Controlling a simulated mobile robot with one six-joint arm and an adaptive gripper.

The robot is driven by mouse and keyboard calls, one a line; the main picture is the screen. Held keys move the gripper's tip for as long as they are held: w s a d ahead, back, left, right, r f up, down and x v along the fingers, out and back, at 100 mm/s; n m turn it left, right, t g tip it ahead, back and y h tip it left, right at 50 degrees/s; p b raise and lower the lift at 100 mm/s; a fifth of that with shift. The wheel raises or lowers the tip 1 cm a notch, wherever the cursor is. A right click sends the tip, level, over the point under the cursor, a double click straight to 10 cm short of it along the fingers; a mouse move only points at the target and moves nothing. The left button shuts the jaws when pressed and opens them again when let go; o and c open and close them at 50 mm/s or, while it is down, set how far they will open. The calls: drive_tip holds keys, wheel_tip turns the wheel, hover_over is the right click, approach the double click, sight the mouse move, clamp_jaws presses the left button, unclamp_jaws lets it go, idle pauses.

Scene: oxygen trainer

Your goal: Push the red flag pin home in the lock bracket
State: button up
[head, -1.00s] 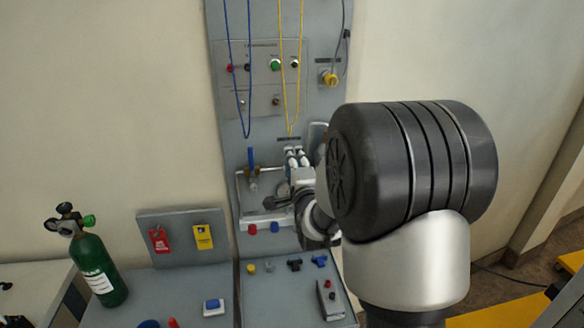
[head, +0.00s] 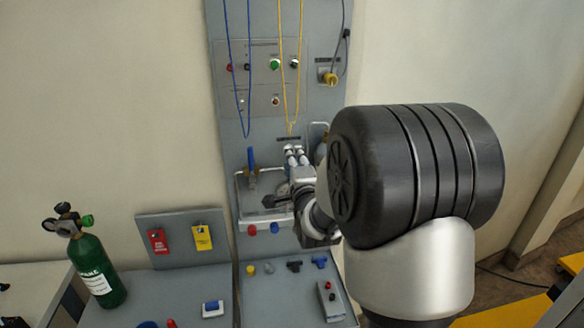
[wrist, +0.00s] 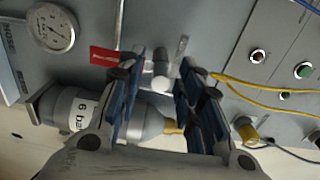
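In the wrist view a red flag (wrist: 105,56) with small white lettering shows just left of my gripper's left finger. In the head view my gripper (head: 274,201) is in front of the grey panel, and my arm hides much of that area.
Yellow cords (head: 290,80) and a blue cord (head: 238,90) hang above. Red and yellow tags (head: 158,241) and a green bottle (head: 98,272) stand at left.

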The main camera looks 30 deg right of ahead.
drive_tip(key=shift+b, duration=0.35)
idle(0.4)
drive_tip(key=shift+c, duration=0.4)
clamp_jaws()
drive_tip(key=b+v, duration=0.2)
drive_tip(key=v, duration=0.6)
drive_tip(key=shift+b, duration=0.3)
idle(1.0)
drive_tip(key=shift+w+a, duration=0.1)
